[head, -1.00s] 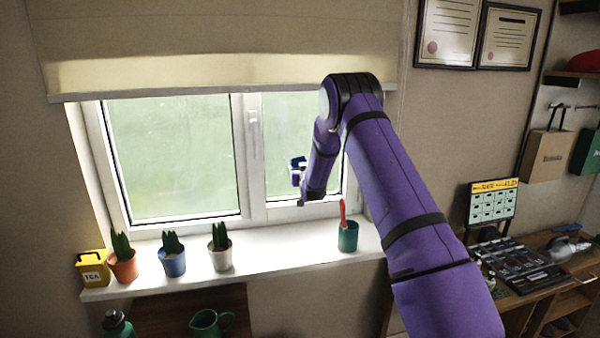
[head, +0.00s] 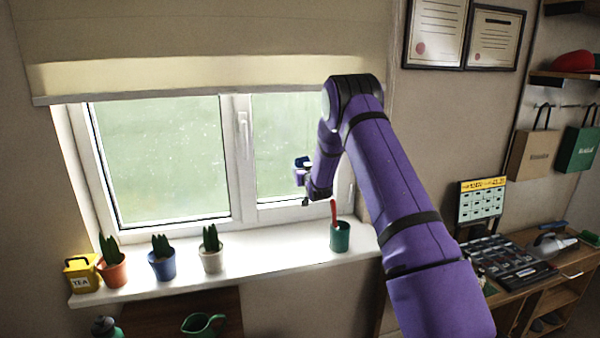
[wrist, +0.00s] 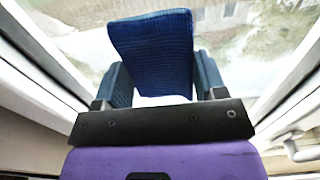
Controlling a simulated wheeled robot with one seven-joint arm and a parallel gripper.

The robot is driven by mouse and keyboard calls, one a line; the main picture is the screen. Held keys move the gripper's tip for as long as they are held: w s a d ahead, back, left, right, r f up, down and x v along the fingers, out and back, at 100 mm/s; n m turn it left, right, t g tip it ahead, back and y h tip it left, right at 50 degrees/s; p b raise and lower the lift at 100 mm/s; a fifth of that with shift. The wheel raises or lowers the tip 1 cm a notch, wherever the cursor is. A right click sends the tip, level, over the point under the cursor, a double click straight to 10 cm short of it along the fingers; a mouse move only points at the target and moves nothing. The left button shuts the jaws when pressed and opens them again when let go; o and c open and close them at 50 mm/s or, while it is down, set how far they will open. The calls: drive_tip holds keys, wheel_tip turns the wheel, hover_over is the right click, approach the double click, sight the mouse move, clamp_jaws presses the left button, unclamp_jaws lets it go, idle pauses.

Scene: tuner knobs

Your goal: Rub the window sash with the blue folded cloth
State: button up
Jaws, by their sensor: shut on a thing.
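The blue folded cloth (wrist: 152,50) fills the upper middle of the wrist view, between the two fingers of my gripper (wrist: 155,85). My gripper is shut on it. In the head view the cloth (head: 302,162) is a small blue patch at the end of my gripper (head: 301,175), in front of the right-hand pane. The window sash (head: 238,160) has white frames around two panes. In the wrist view white sash frame (wrist: 40,60) runs along the left. I cannot tell whether the cloth touches the sash or glass. My arm hides part of the right frame.
The white sill (head: 270,250) holds a yellow tea tin (head: 82,272), several potted plants including a blue pot (head: 163,264), and a green cup (head: 340,237) with a red item, below my gripper. A roller blind (head: 210,75) covers the window's top. A desk (head: 530,290) stands right.

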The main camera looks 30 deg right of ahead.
sight(288, 163)
drive_tip(key=s+d, duration=0.1)
drive_tip(key=d, duration=0.5)
drive_tip(key=shift+s+d, duration=0.3)
drive_tip(key=shift+d, duration=0.05)
idle(0.3)
drive_tip(key=shift+w+a, duration=0.55)
drive_tip(key=shift+a, duration=1.35)
drive_tip(key=shift+w+a, duration=0.5)
drive_tip(key=shift+a, duration=1.45)
drive_tip(key=shift+w+a, duration=0.55)
drive_tip(key=shift+a, duration=1.35)
drive_tip(key=shift+a+r, duration=0.1)
drive_tip(key=shift+r, duration=1.1)
drive_tip(key=shift+s+d, duration=0.2)
drive_tip(key=shift+d, duration=0.6)
drive_tip(key=shift+s+d, duration=0.2)
drive_tip(key=shift+d, duration=0.55)
drive_tip(key=shift+s+d, duration=0.2)
drive_tip(key=shift+d, duration=0.6)
drive_tip(key=s+d, duration=0.2)
drive_tip(key=d, duration=0.5)
